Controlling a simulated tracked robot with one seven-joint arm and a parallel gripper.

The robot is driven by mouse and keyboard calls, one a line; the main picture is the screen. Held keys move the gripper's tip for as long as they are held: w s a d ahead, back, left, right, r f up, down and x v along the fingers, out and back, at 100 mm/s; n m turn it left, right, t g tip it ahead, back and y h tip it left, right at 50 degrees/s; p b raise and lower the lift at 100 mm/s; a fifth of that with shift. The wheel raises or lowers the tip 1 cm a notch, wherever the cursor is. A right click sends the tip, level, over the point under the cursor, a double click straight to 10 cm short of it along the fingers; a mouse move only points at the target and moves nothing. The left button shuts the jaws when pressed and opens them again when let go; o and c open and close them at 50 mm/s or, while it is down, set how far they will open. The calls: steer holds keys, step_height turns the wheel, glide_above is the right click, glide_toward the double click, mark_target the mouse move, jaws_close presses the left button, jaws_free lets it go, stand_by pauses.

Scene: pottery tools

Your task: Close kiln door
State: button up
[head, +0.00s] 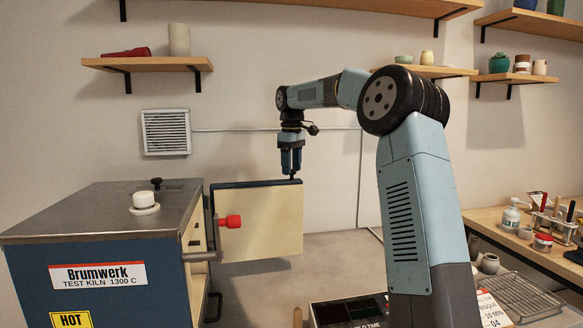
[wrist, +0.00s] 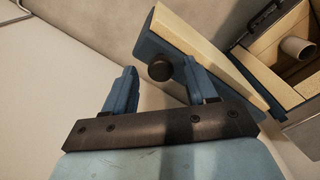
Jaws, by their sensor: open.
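The kiln (head: 100,262) stands at the left with a blue body and grey metal top. Its door (head: 262,228) is swung open, its cream inner face towards the head camera. A red part (head: 230,222) sticks out at the door's left. My gripper (head: 291,176) points down at the door's top edge, near its free right end. In the wrist view, my gripper (wrist: 160,72) is open, with a black round knob (wrist: 159,67) on the door's blue outer side (wrist: 182,62) showing between its fingertips. I cannot tell whether the fingers touch the knob.
In the wrist view, the kiln's open chamber (wrist: 272,72) holds a pale cylinder (wrist: 297,47). A workbench (head: 485,216) with pottery tools is at the right. Floor (head: 330,255) beyond the door looks clear.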

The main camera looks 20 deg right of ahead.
steer(key=shift+f, duration=0.3)
steer(key=shift+c, duration=0.4)
jaws_close()
